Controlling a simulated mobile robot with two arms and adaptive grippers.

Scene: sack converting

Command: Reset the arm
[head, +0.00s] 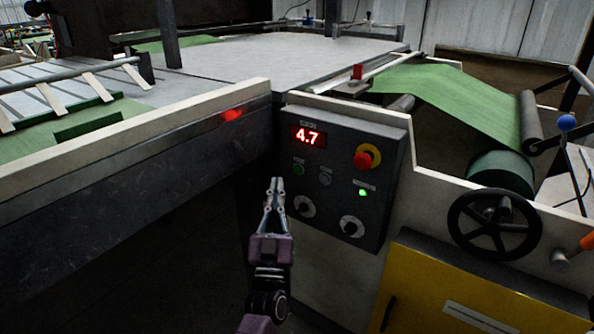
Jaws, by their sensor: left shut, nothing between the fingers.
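My left gripper (275,184) is in the middle of the head view, pointing up, with its fingers shut and empty. It is in front of the lower left part of a dark control panel (334,199), close to a round knob (304,206). I cannot tell whether it touches the panel. The panel has a red display (308,136) reading 4.7, a red and yellow stop button (366,157), a lit green lamp (362,192) and a second knob (351,226). My right gripper is not in view.
A long machine frame with a pale rail (150,126) runs along the left. A green web (450,96) passes over rollers at the right. A black handwheel (494,223) and a yellow cabinet (430,296) stick out at the lower right. The dark space at lower left looks clear.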

